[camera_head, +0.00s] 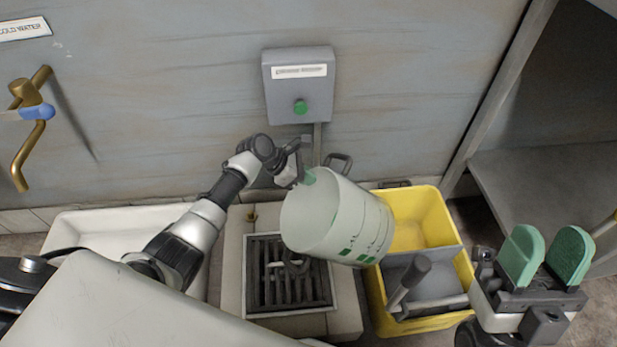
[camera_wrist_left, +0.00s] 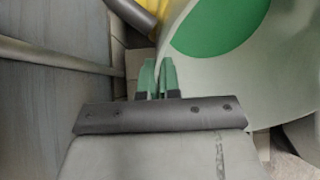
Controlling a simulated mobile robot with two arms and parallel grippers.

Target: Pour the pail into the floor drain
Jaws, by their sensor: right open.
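The pail (camera_head: 345,220), pale with green marks, is tilted on its side in the head view, beside and partly over the right edge of the floor drain (camera_head: 270,290). Whether anything is in the pail cannot be seen. My left gripper (camera_head: 303,178) is at the pail's upper edge. In the left wrist view its green fingertips (camera_wrist_left: 157,75) are close together at the edge of the pail (camera_wrist_left: 275,70), which shows a large green patch; they look shut on it. My right gripper (camera_head: 545,258) is open and empty at the lower right, apart from the pail.
A yellow mop bucket (camera_head: 455,222) with a grey wringer stands right of the drain. A white basin (camera_head: 110,232) is to the left. A grey wall box (camera_head: 298,90) with a green button hangs above. A brass tap (camera_head: 28,110) is at left, grey shelving (camera_head: 545,190) at right.

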